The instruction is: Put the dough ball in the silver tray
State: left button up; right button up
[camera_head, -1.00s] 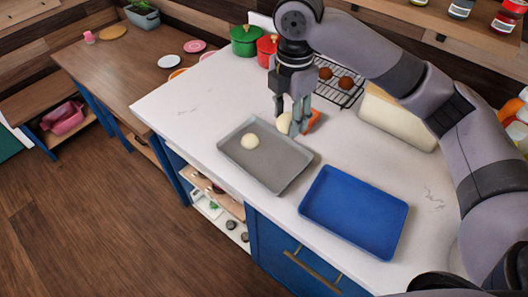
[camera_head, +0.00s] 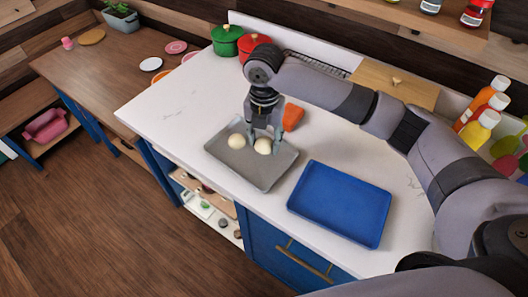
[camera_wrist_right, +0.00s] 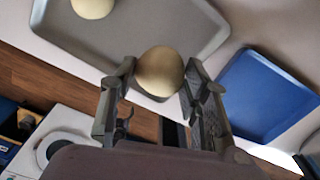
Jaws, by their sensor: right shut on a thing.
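The silver tray (camera_head: 262,174), a shallow grey pan, lies on the white counter. One pale round dough ball (camera_head: 236,141) sits in its left part and also shows in the wrist view (camera_wrist_right: 93,7). My right gripper (camera_head: 264,140) points down over the right part of the tray. It is shut on a second pale dough ball (camera_head: 263,147). In the wrist view that ball (camera_wrist_right: 160,70) sits between the two fingers. I cannot tell whether it touches the tray floor. My left gripper is not in view.
A blue tray (camera_head: 340,205) lies to the right on the counter. An orange-red object (camera_head: 293,115) is just behind my right gripper. Green (camera_head: 227,38) and red (camera_head: 253,46) pots stand at the back. Sauce bottles (camera_head: 478,130) stand at the right. The left counter (camera_head: 170,110) is clear.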

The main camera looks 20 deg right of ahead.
aim_at(264, 139)
notch_tip(264, 139, down, 7)
jog(key=shift+r+p, duration=0.15)
jog(key=shift+p, duration=0.45)
jog(key=shift+f, duration=0.4)
jog(key=o, duration=1.2)
jog(key=shift+f, duration=0.1)
jog(key=shift+c, duration=0.2)
notch_tip(264, 139, up, 11)
jog(key=b, duration=0.3)
jog(key=shift+w, duration=0.1)
jog(key=shift+r, duration=0.7)
